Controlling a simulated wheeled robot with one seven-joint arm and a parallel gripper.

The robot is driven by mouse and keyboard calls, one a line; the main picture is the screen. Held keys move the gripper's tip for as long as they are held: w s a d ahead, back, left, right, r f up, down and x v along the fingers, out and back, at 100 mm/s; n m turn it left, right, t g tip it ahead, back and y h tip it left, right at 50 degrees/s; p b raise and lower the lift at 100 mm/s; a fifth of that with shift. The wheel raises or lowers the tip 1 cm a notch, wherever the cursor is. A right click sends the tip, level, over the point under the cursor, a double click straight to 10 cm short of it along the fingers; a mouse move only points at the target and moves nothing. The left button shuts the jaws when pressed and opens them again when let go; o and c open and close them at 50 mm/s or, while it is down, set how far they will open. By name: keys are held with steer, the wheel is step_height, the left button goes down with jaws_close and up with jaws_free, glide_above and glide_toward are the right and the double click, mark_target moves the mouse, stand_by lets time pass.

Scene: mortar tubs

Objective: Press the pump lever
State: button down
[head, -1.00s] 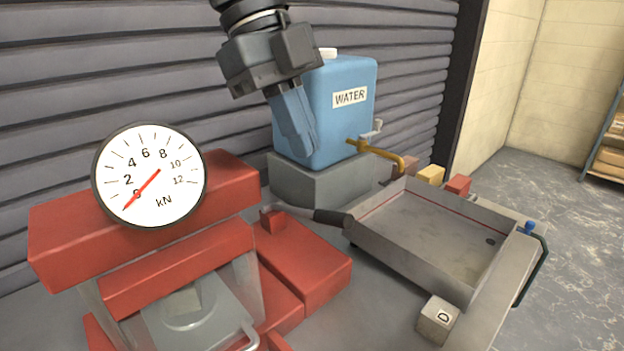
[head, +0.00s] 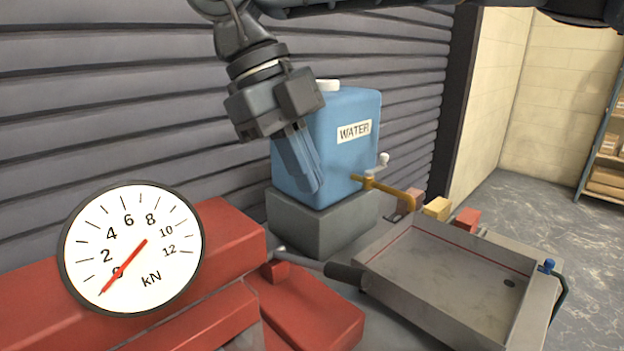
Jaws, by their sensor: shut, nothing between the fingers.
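The pump lever (head: 314,265) is a grey rod with a dark grip at its right end. It comes out of a small red block on the red pump body (head: 313,312) and lies nearly level, its grip close to the tray's left corner. The round white kN gauge (head: 131,249) is at the left with its red needle near 0. My gripper (head: 312,189) is shut and empty, pointing down in front of the blue water container. It is above the lever and apart from it.
The blue water container (head: 352,108) with a brass tap (head: 392,190) stands on a grey block (head: 318,226) behind the lever. A grey metal tray (head: 440,283) is at the right. Small coloured blocks (head: 437,208) sit behind the tray. A ribbed shutter closes off the back.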

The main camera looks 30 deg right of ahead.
mark_target(348, 269)
steer(key=p+x, duration=0.1)
steer(key=x, duration=1)
steer(key=shift+s+d+f+p, duration=0.1)
steer(key=shift+s+f+p, duration=0.15)
steer(key=shift+p, duration=0.15)
steer(key=shift+f, duration=0.1)
